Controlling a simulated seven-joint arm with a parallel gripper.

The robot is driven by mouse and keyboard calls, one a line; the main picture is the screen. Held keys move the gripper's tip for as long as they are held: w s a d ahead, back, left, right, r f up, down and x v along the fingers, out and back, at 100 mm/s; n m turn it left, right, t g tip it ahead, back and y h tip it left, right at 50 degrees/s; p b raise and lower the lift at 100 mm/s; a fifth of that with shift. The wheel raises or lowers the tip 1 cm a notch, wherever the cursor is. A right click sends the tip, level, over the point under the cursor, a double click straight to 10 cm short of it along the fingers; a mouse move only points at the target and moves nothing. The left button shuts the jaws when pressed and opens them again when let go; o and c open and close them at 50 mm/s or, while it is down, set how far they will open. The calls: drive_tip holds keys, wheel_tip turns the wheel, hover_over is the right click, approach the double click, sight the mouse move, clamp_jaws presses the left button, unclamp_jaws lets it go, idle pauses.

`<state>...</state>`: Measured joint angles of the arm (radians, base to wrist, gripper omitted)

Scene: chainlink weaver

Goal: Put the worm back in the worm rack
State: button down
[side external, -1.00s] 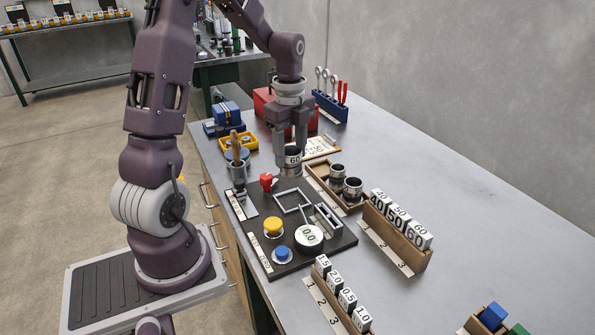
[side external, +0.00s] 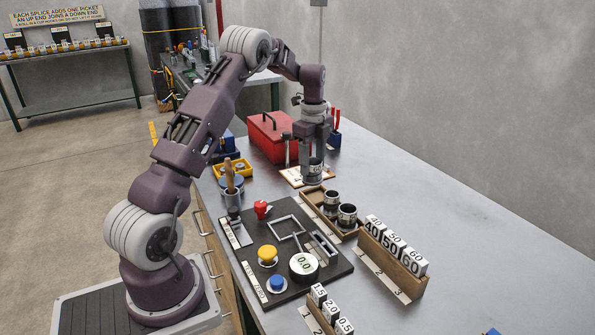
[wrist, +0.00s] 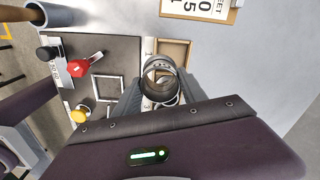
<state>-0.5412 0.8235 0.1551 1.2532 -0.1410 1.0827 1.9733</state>
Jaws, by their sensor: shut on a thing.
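My gripper (side external: 314,162) is shut on the worm, a dark and silver ring-like cylinder (side external: 313,174), held upright. In the wrist view the worm (wrist: 158,72) shows its open end between the fingers. The worm rack (side external: 318,203) is a wooden tray with two other worms (side external: 331,199) (side external: 347,215) in its nearer compartments. The held worm is at the rack's far end and looks above it; the exact gap cannot be told. In the wrist view the rack (wrist: 188,53) shows an empty compartment; the worm and gripper hide much of the rest.
A dark board (side external: 250,262) with yellow and blue buttons, a red knob and a 0.0 dial lies nearer. A rack of numbered blocks (side external: 398,262) stands right of it. A clipboard (side external: 292,178) and red toolbox (side external: 268,138) lie behind.

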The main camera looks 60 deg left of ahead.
sight(319, 163)
drive_tip(key=shift+w+a+f, duration=0.2)
drive_tip(key=shift+w+f, duration=0.1)
drive_tip(key=shift+w, duration=0.3)
drive_tip(key=shift+w+a+f, duration=0.15)
drive_tip(key=shift+w+f, duration=0.1)
drive_tip(key=shift+w, duration=0.3)
drive_tip(key=shift+w+f, duration=0.1)
drive_tip(key=shift+f, duration=3)
drive_tip(key=c, duration=0.6)
unclamp_jaws()
wheel_tip(319, 163, up, 7)
drive_tip(key=shift+r, duration=0.1)
